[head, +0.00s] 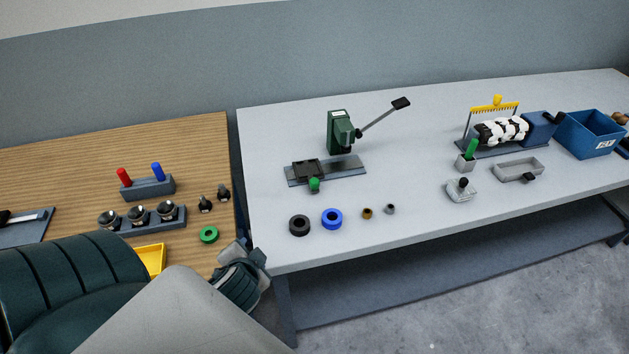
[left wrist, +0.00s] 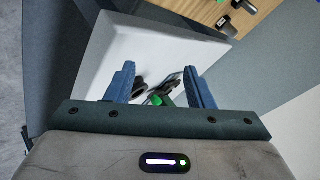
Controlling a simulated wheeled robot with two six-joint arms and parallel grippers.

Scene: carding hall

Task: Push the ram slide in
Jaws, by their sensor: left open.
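A green press (head: 340,133) with a raised lever ending in a black handle stands on the grey table. Before it a dark slide block (head: 306,168) sits toward the left of a grey base plate (head: 350,165). A green knob (head: 314,184) sticks out at the block's front. In the left wrist view the green knob (left wrist: 157,99) shows between the fingers, beyond them. My left gripper (left wrist: 163,82) is open with nothing between its fingers. In the head view my left wrist end is near the grey table's front left corner, apart from the slide. My right gripper is not in view.
A black ring (head: 299,225), a blue ring (head: 332,218) and two small bushings lie in front of the press. A carding fixture (head: 504,131) and blue bin (head: 589,135) stand at right. The wooden table (head: 60,165) at left holds pegs, cups and a green ring.

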